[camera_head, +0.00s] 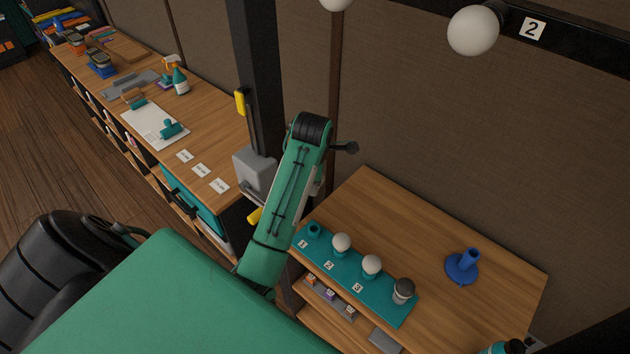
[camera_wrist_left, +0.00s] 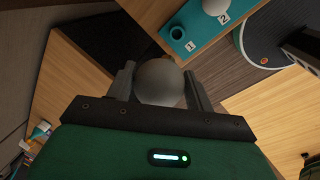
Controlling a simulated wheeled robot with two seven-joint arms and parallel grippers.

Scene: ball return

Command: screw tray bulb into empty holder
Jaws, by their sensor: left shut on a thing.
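In the left wrist view my left gripper (camera_wrist_left: 160,90) is shut on a round bulb (camera_wrist_left: 160,80), which looks grey in shadow. In the head view my left arm hides the fingers and this bulb. The teal tray (camera_head: 330,262) lies on the right-hand table. Its place 1 has an empty cup (camera_head: 313,229). White bulbs stand at place 2 (camera_head: 341,242) and place 3 (camera_head: 371,265), and a dark-topped bulb (camera_head: 403,289) stands at the end. A white bulb (camera_head: 472,31) sits in the holder by label 2 on the black wall rail (camera_head: 575,42). No empty holder shows. My right gripper is out of view.
A blue stand (camera_head: 462,266) is on the right-hand table (camera_head: 500,287), whose back middle is clear. A dark post (camera_head: 258,80) with a grey box (camera_head: 254,170) stands beside my left arm. The long workbench (camera_head: 225,122) at left carries tools and a spray bottle (camera_head: 180,80).

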